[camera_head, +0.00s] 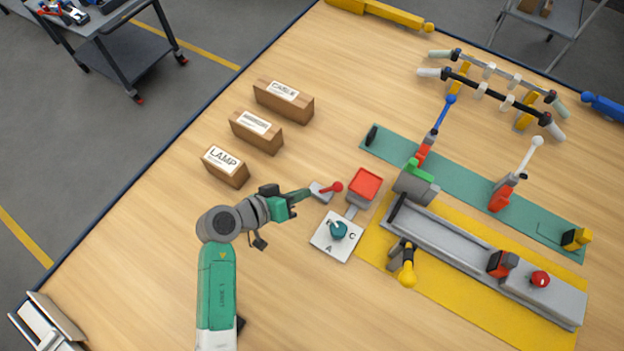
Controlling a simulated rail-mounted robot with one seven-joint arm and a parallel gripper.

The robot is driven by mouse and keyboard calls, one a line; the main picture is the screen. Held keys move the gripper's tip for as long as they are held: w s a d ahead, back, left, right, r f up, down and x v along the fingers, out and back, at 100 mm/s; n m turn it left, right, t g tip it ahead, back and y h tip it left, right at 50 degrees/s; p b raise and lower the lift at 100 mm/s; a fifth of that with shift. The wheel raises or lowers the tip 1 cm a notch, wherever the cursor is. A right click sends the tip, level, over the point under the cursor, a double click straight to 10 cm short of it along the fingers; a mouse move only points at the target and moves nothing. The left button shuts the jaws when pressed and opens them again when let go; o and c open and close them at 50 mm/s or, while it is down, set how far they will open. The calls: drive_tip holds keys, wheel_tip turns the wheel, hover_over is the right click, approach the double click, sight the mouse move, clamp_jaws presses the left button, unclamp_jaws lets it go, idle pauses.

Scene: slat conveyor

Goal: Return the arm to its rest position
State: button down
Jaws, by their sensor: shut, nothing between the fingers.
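My arm reaches up from the bottom of the head view, and its green and grey wrist bends to the right. My gripper (303,194) is shut and empty. Its tip is just left of a small grey block with a red-knobbed lever (331,188), above the wooden table (130,240). I cannot tell from this view whether the tip touches the block. No rest position is marked in view.
A dial plate (328,247) and a red-topped block (364,186) stand close right of my gripper. The slat conveyor (450,245) lies further right. Boxes labelled LAMP (228,177) and CABLE (290,107), with another between them, stand behind.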

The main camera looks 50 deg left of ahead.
drive_tip(key=shift+v, duration=0.8)
